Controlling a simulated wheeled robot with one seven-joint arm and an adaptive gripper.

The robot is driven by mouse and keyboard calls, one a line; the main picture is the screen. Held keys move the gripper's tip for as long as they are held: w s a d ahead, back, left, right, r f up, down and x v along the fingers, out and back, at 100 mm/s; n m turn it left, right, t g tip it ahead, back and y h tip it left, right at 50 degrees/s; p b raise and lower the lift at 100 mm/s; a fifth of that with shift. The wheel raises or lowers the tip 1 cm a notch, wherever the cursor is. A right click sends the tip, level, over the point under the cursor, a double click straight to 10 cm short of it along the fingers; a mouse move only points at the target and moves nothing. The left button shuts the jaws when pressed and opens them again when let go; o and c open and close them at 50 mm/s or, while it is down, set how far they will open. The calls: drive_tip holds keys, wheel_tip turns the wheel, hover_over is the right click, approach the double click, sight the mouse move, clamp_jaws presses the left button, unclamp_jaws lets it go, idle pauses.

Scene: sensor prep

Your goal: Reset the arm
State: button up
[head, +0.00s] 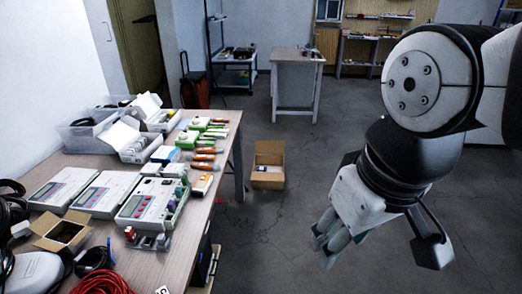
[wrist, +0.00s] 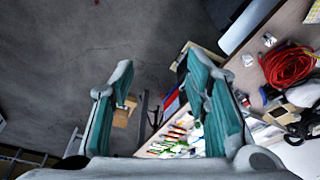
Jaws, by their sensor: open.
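My gripper (head: 326,240) hangs in free air to the right of the wooden table (head: 150,250), over the grey floor. It points down and to the left in the head view. In the wrist view my gripper (wrist: 162,90) shows two teal-lined fingers spread wide apart with nothing held between them. The table and its items lie beyond and to the right of the fingers there. My arm is bent at the right side of the head view.
The table bears grey meter boxes (head: 152,203), clear bins (head: 98,132), a small open carton (head: 63,234) and a red cable coil (head: 104,283). A cardboard box (head: 268,165) stands on the floor. A workbench (head: 297,58) is farther back. Floor around my gripper is clear.

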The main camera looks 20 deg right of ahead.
drive_tip(key=shift+s+d+f+m, duration=0.1)
drive_tip(key=shift+s+d+m, duration=0.1)
drive_tip(key=shift+s+m, duration=0.25)
drive_tip(key=shift+s+d+f+m, duration=0.15)
drive_tip(key=shift+s+m, duration=0.1)
drive_tip(key=shift+s, duration=0.25)
drive_tip(key=shift+r, duration=0.2)
wheel_tip(320, 180, up, 6)
drive_tip(key=t+p, duration=0.1)
drive_tip(key=p, duration=0.4)
drive_tip(key=shift+t, duration=0.3)
